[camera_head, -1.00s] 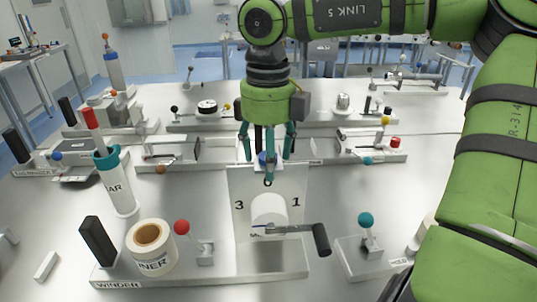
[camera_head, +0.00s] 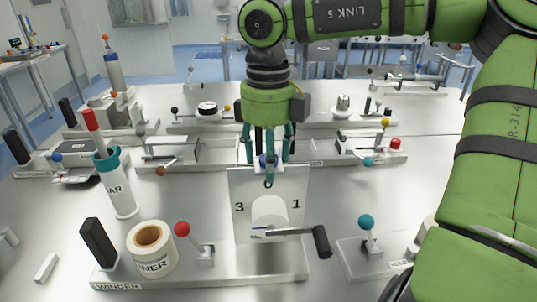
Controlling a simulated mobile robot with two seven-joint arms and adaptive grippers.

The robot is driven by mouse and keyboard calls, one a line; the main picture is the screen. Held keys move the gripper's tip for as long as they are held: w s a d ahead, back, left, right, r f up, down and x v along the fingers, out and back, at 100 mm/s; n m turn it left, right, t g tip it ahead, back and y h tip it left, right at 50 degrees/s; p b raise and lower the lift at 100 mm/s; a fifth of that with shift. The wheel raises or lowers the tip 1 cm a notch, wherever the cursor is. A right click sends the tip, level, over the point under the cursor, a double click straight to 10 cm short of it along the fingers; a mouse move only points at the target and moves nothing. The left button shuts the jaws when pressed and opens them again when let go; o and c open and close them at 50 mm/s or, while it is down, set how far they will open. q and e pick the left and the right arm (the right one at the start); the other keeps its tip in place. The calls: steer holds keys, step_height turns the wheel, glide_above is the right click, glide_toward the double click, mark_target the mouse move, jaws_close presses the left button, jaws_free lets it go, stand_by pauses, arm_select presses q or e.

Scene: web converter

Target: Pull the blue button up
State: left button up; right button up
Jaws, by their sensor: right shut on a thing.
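The blue button (camera_head: 263,161) is at the top of the white plate (camera_head: 240,222) marked 3 and 1, on the winder unit in the middle of the table. It is mostly hidden behind the fingers of my right gripper (camera_head: 267,160). That gripper comes down from above, and its teal fingers are shut around the blue button. My left gripper is not in view.
A paper roll (camera_head: 152,248), a red-knobbed lever (camera_head: 184,229) and a black upright handle (camera_head: 98,243) stand to the left. A teal-knobbed lever (camera_head: 366,222) stands to the right.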

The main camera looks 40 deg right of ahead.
steer(key=shift+w+r+p, duration=0.1)
steer(key=shift+r+p, duration=0.55)
steer(key=shift+r, duration=0.5)
steer(key=o, duration=1.4)
steer(key=shift+o, duration=0.2)
steer(key=shift+f, duration=0.1)
steer(key=shift+r+p, duration=2.3)
steer(key=shift+r, duration=0.75)
